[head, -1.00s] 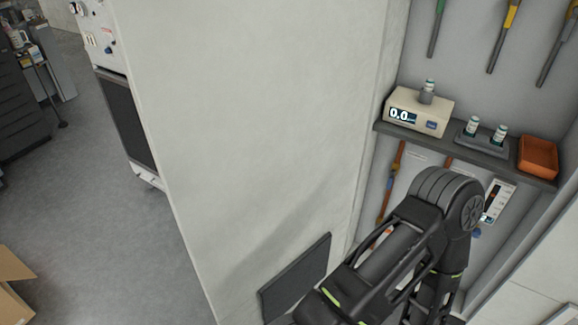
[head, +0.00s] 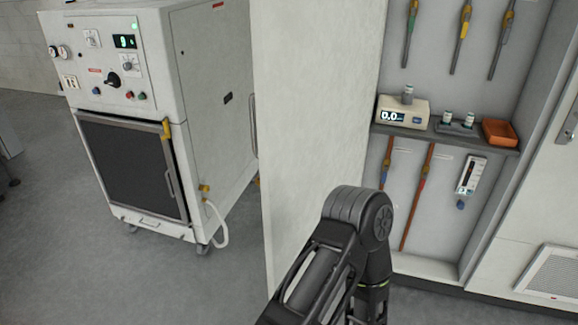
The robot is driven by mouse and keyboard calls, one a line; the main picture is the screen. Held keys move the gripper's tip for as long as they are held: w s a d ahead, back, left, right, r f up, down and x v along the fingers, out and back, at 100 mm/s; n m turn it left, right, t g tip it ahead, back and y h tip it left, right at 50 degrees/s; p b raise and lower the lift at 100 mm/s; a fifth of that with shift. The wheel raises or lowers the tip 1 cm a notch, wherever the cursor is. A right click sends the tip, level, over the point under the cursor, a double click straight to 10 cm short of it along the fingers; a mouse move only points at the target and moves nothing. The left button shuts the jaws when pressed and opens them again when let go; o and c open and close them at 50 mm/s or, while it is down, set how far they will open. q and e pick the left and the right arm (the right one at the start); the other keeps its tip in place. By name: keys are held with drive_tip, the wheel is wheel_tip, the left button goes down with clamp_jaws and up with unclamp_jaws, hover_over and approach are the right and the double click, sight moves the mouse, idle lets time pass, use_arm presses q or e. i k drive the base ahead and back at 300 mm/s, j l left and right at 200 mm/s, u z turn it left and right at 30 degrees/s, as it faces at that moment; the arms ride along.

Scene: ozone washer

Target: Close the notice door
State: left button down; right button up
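A tall pale panel (head: 310,130) stands out from the left side of an open wall cabinet, and it looks like the open door. A thin grey handle (head: 253,125) shows at its left edge. I see no notice or lettering on its visible face. The cabinet's inside (head: 430,200) is exposed to the right of the panel. One of my black arms rises at the bottom centre, in front of the panel's lower part and the cabinet's lower left. Neither of my grippers is in view.
A white machine (head: 150,110) on casters with a dark front door stands at the left. In the cabinet, a shelf (head: 450,137) carries a scale (head: 403,112), small vials and an orange tray (head: 500,132). Tools hang above and below. Grey floor (head: 110,265) is free at the lower left.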

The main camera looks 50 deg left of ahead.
sight(315, 63)
drive_tip(key=k+j, duration=0.1)
drive_tip(key=j, duration=0.3)
drive_tip(key=k+j, duration=0.15)
drive_tip(key=j, duration=0.25)
drive_tip(key=k+j, duration=0.1)
drive_tip(key=j, duration=0.3)
drive_tip(key=k+j+u, duration=0.1)
drive_tip(key=j, duration=0.25)
drive_tip(key=k+j, duration=0.15)
drive_tip(key=j, duration=0.25)
drive_tip(key=k+j, duration=0.1)
drive_tip(key=j, duration=0.7)
